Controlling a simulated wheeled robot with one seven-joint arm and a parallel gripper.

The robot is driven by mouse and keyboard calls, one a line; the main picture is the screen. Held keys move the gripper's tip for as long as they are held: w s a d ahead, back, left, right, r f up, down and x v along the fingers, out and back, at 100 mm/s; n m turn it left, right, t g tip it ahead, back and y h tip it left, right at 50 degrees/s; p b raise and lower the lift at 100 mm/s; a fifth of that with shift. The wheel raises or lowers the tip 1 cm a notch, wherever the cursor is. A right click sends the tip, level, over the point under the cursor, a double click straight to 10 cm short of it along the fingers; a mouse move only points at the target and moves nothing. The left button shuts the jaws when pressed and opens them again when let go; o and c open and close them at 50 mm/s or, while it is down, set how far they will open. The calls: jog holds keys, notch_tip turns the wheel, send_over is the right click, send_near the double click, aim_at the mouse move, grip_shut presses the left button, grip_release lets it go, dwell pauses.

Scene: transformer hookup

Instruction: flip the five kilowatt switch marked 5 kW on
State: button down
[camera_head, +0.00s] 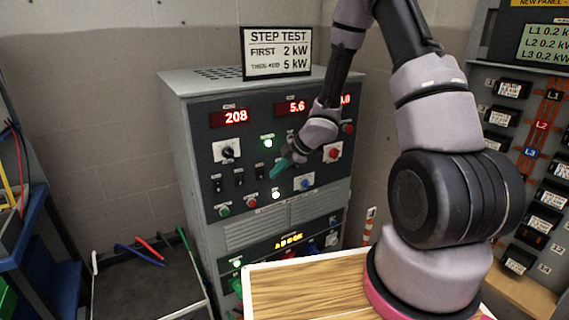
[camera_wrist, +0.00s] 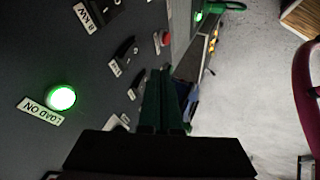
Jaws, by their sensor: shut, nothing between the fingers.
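The grey control cabinet (camera_head: 200,140) carries a row of black toggle switches: a left one (camera_head: 217,183), a middle one (camera_head: 239,178) and a right one (camera_head: 260,171). Their labels are too small to read in the head view. My gripper (camera_head: 277,170), with teal fingers, is shut and empty in front of the panel, just right of the right switch. In the wrist view, the gripper's green fingers (camera_wrist: 160,100) reach past a black switch (camera_wrist: 137,77) on their left. Another switch (camera_wrist: 123,47) stands beyond it. I cannot tell which is marked 5 kW, or whether the fingers touch one.
The LOAD ON lamp (camera_wrist: 61,97) is lit green. The red displays (camera_head: 237,117) read 208 and 5.6. A STEP TEST sign (camera_head: 277,51) stands on top. A red button (camera_head: 252,202) and green button (camera_head: 224,211) sit below the switches. A wooden tabletop (camera_head: 300,285) stands in front.

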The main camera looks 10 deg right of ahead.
aim_at(259, 174)
jog(key=w+a, duration=0.1)
jog(key=w, duration=0.1)
jog(key=w+a+f, duration=0.1)
jog(key=shift+w+a+f, duration=0.1)
jog(key=shift+w+a, duration=0.05)
jog(key=shift+w, duration=0.25)
jog(key=shift+w+a, duration=0.15)
jog(key=shift+w, duration=0.2)
jog(key=shift+w+r, duration=0.25)
jog(key=shift+w, duration=0.1)
